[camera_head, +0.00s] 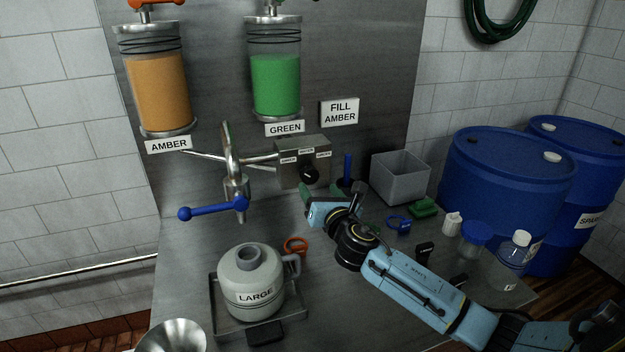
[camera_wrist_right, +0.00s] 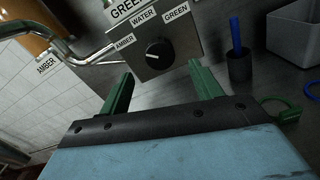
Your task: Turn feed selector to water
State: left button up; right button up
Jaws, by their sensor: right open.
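The feed selector is a black round knob (camera_head: 308,174) on a grey metal box (camera_head: 290,176) on the back panel. In the right wrist view the knob (camera_wrist_right: 158,53) lies under the labels AMBER, WATER and GREEN. My right gripper (camera_head: 312,194) is just below and in front of the box. In the right wrist view its green fingers (camera_wrist_right: 160,76) are apart, with the knob beyond the gap and nothing between them. My left gripper is out of view.
A tap with a blue lever (camera_head: 212,208) stands left of the box, above a grey LARGE jug (camera_head: 254,285). A blue-handled tool in a dark holder (camera_head: 347,172) and a grey bin (camera_head: 400,178) stand to the right. Amber (camera_head: 158,88) and green (camera_head: 275,82) tanks hang above.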

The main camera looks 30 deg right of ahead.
aim_at(311, 177)
jog(key=shift+x, duration=2.9)
jog(key=shift+c, duration=0.4)
jog(key=c, duration=0.9)
jog(key=shift+m, duration=0.3)
jog(key=m, duration=0.4)
jog(key=shift+m, duration=2.5)
